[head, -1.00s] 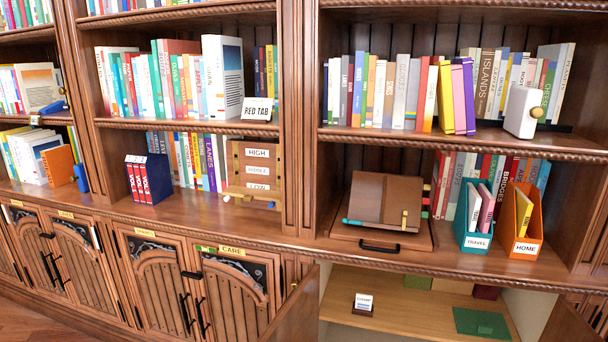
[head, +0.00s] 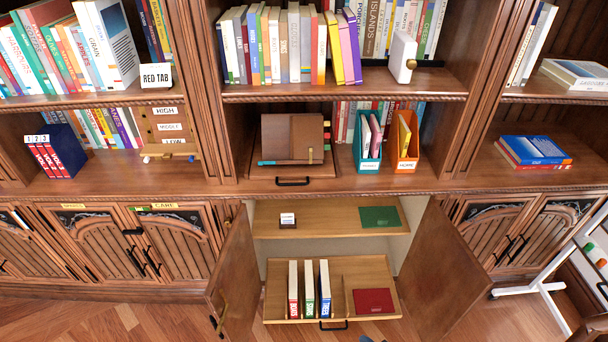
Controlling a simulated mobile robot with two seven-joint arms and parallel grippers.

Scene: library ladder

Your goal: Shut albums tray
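A wooden tray (head: 335,300) sticks out at the bottom of the open lower cabinet in the head view. I take it for the albums tray. Three white upright albums (head: 309,289) with red, green and blue lower labels stand between dividers on its left part. A dark red flat album or folder (head: 374,301) lies on its right part. A black bar handle (head: 333,325) is on the tray's front edge. Neither of my grippers is in view.
The left cabinet door (head: 233,275) and right cabinet door (head: 442,262) stand open on either side of the tray. A white-framed stand (head: 545,285) is at the far right.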

